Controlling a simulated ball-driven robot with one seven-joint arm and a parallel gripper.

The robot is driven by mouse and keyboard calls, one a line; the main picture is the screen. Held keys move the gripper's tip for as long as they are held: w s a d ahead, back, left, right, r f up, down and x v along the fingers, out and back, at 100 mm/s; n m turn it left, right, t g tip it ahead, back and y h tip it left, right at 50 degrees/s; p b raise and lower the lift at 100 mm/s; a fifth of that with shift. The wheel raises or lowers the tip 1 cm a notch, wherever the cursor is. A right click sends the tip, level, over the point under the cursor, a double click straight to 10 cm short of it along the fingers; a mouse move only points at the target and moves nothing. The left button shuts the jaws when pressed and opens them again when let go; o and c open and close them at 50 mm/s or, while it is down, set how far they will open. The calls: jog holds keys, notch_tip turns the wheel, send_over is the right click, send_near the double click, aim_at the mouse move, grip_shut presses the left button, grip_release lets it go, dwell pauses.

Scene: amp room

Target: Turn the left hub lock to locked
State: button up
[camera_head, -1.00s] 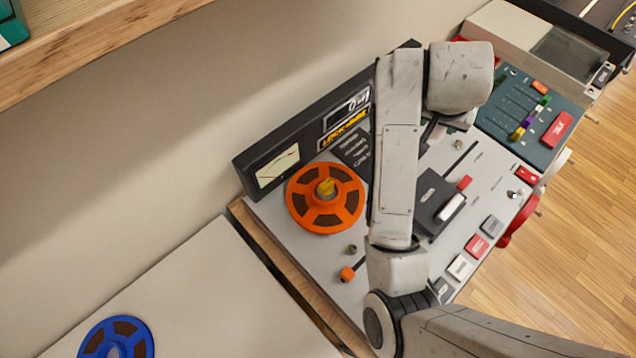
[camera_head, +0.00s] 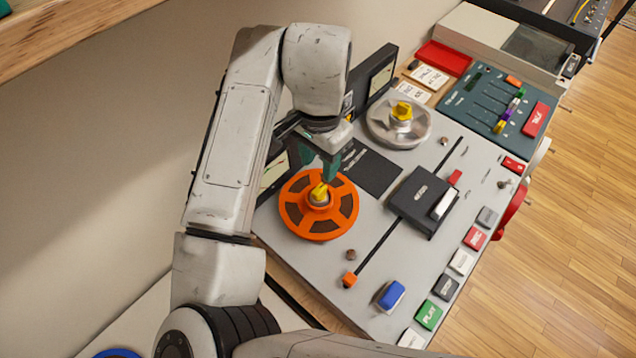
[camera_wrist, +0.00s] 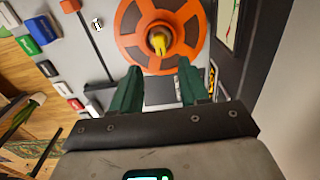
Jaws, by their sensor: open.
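The left hub lock is a yellow knob (camera_head: 320,191) at the centre of the orange reel (camera_head: 294,213) on the tape deck. In the wrist view the yellow knob (camera_wrist: 159,42) shows just beyond and between the fingertips, inside the orange reel (camera_wrist: 129,20). My gripper (camera_head: 320,172) has green fingers, is open and empty, and hangs just above and behind the knob; it also shows in the wrist view (camera_wrist: 156,78). I cannot tell the knob's exact turn. A second yellow knob (camera_head: 403,111) sits on the right hub with a bare metal platter (camera_head: 384,128).
The deck carries a black head block (camera_head: 415,203), a lever with an orange tip (camera_head: 350,280) and a row of push buttons (camera_head: 429,316). A teal mixer panel (camera_head: 470,100) stands at the right back. The upright meter panel (camera_head: 375,75) is close behind my arm.

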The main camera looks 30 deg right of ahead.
aim_at(319, 189)
notch_tip(319, 189, down, 9)
jog(key=shift+r+p, duration=0.2)
jog(key=shift+p, duration=0.1)
jog(key=shift+c, duration=0.2)
grip_shut()
